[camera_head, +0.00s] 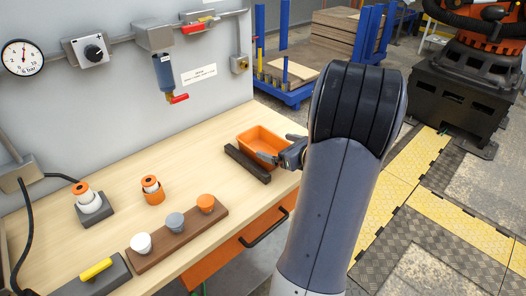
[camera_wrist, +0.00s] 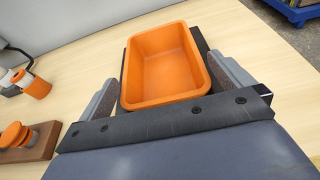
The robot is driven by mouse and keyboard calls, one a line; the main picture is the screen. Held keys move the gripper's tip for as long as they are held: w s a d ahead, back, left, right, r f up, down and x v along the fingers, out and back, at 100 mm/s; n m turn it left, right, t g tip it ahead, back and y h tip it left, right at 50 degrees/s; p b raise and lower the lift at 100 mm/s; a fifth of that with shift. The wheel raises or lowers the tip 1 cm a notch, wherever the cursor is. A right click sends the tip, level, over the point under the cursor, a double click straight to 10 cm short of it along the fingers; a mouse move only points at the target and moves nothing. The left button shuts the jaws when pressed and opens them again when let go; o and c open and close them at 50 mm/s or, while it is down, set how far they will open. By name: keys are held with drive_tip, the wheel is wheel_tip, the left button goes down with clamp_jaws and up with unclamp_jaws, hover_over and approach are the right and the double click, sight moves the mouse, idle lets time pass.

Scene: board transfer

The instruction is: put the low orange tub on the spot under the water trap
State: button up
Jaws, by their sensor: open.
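The low orange tub (camera_head: 262,141) stands empty and upright on the wooden bench near its far right end. My gripper (camera_head: 280,148) is at the tub's right side in the head view. In the wrist view the tub (camera_wrist: 165,62) lies between my two spread fingers, which look open with no clear grip on its walls. The water trap (camera_head: 164,72), a blue bowl with a red lever below, hangs on the grey wall panel left of the tub. The bench top under it (camera_head: 170,143) is bare, with no marking that I can make out.
A dark bar (camera_head: 247,163) lies just in front of the tub. An orange-and-white cylinder (camera_head: 152,190), a brown board (camera_head: 180,235) with three knobs and a grey-based stand (camera_head: 92,206) occupy the bench nearer and left. The bench between the wall and these is clear.

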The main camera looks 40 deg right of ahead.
sight(263, 148)
drive_tip(key=x, duration=0.5)
drive_tip(key=shift+s+f, duration=0.15)
drive_tip(key=shift+f, duration=0.05)
drive_tip(key=shift+c, duration=0.6)
drive_tip(key=c, duration=0.7)
drive_tip(key=shift+r, duration=0.1)
